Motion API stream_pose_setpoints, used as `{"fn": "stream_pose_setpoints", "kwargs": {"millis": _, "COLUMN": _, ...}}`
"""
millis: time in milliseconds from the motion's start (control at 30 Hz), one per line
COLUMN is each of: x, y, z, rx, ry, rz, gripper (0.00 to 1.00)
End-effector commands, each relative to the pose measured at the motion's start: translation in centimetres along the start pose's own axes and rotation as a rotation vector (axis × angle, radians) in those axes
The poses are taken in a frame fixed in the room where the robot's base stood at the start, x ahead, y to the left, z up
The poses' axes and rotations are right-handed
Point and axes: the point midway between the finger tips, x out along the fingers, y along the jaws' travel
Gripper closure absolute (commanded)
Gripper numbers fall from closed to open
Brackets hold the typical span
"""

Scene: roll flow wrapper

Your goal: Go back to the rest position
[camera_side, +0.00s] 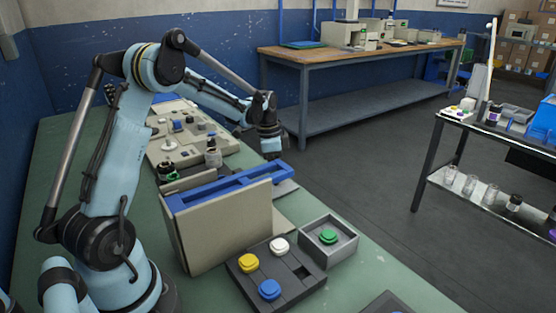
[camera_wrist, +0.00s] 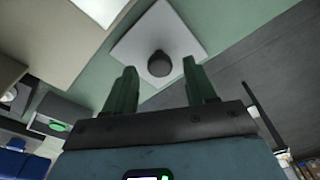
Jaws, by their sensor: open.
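My gripper (camera_side: 270,146) is raised at the right end of my arm, beyond the beige box with the blue top frame (camera_side: 225,215). In the wrist view its two green fingers (camera_wrist: 162,92) stand apart with nothing held between them. A white square plate (camera_wrist: 135,45) with a dark round knob (camera_wrist: 160,64) shows beyond the fingertips. I cannot tell how far the fingertips are from the knob.
A dark tray (camera_side: 277,278) holds yellow, white and blue pieces. A grey box (camera_side: 329,252) holds a green piece. A beige panel (camera_side: 175,145) with several small parts lies behind. Grey floor (camera_side: 370,180) is open to the right.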

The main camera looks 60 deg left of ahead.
Motion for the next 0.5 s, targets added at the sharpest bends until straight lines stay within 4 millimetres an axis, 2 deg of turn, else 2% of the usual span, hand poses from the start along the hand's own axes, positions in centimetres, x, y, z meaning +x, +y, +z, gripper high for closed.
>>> {"fn": "stream_pose_setpoints", "kwargs": {"millis": 333, "x": 0.1, "y": 0.0, "z": 0.0, "rx": 0.0, "ry": 0.0, "rz": 0.0, "gripper": 0.44}}
{"fn": "stream_pose_setpoints", "kwargs": {"millis": 500, "x": 1.6, "y": 0.0, "z": 0.2, "rx": 0.0, "ry": 0.0, "rz": 0.0, "gripper": 0.44}}
